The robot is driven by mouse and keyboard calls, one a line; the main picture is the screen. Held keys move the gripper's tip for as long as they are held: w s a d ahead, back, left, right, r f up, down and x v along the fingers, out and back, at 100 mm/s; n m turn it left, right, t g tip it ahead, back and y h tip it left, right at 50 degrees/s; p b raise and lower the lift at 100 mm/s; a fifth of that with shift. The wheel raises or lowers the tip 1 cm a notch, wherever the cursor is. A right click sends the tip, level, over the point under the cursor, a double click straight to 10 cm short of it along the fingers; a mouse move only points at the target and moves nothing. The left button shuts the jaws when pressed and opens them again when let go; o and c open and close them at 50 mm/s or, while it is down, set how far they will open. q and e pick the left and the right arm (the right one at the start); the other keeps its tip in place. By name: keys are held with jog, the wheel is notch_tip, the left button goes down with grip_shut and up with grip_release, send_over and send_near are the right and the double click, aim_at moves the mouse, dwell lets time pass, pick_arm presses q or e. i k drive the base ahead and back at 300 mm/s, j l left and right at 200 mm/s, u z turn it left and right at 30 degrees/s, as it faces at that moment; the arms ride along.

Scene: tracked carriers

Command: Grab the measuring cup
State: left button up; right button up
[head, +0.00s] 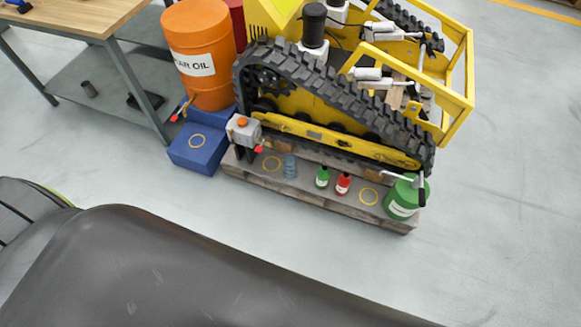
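A small translucent bluish vessel (290,167), which looks like the measuring cup, stands upright on the low wooden pallet (320,198) in front of the tracked carrier. It is between a yellow ring marking on its left and a small green bottle (322,178) on its right. A handle cannot be made out at this size. Neither of my grippers is in view, and nothing touches the vessel.
A red bottle (343,184) and a green can (402,199) stand farther right on the pallet. A grey box with an orange knob (243,130) is at its left end. The yellow tracked carrier (330,105) rises close behind. A blue block (198,149) and orange drum (200,55) are left.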

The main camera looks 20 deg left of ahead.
aim_at(289, 160)
jog(key=i+l+u, duration=0.4)
jog(key=i+l, duration=0.15)
jog(key=i+l+u, duration=0.2)
jog(key=l, duration=0.2)
jog(key=i+l+u, duration=0.2)
jog(key=l, duration=0.2)
jog(key=i+l+u, duration=0.2)
jog(key=l, duration=0.2)
jog(key=i, duration=0.05)
